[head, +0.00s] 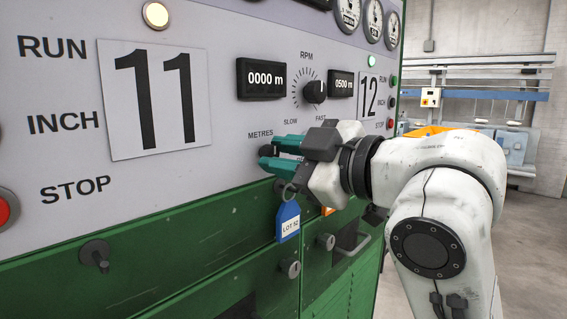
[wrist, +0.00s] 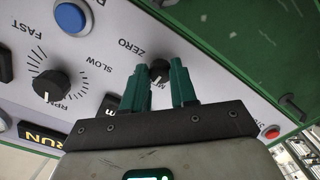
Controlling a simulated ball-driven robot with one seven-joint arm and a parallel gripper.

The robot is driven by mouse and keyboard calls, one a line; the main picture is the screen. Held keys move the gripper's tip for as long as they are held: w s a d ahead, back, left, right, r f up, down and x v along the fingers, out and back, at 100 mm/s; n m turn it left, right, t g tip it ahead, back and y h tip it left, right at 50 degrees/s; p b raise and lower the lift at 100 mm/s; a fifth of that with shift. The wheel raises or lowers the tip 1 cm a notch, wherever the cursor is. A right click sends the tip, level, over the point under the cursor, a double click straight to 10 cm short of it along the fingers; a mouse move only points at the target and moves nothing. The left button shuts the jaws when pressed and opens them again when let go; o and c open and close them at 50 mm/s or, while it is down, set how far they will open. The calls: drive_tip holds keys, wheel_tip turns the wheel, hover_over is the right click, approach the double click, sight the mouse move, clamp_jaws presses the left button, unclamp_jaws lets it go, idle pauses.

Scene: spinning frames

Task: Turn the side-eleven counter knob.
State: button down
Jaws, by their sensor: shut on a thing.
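My gripper (head: 268,154) has green fingers and reaches in from the right to the grey panel, below the 0000 m counter display (head: 262,78) and beside the number 11 plate (head: 155,98). In the wrist view, a small black counter knob (wrist: 159,72) sits between the fingertips, with ZERO printed near it and another label mostly covered. The fingers are shut on this knob. In the head view the fingers hide the knob, next to the word METRES. The display reads 0000 m.
An RPM knob (head: 314,92) with a SLOW to FAST scale is close by; it also shows in the wrist view (wrist: 50,86). A blue LOT 12 tag (head: 289,222) hangs below my gripper. A 0500 m display (head: 341,84) and number 12 plate (head: 367,97) are farther right.

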idle(0.4)
drive_tip(key=c, duration=0.9)
unclamp_jaws()
drive_tip(key=b+v, duration=0.1)
drive_tip(key=v, duration=0.9)
drive_tip(key=shift+s+d+r+b, duration=0.1)
drive_tip(key=shift+s+d+b, duration=0.15)
drive_tip(key=shift+s+b, duration=0.1)
drive_tip(key=shift+w, duration=0.1)
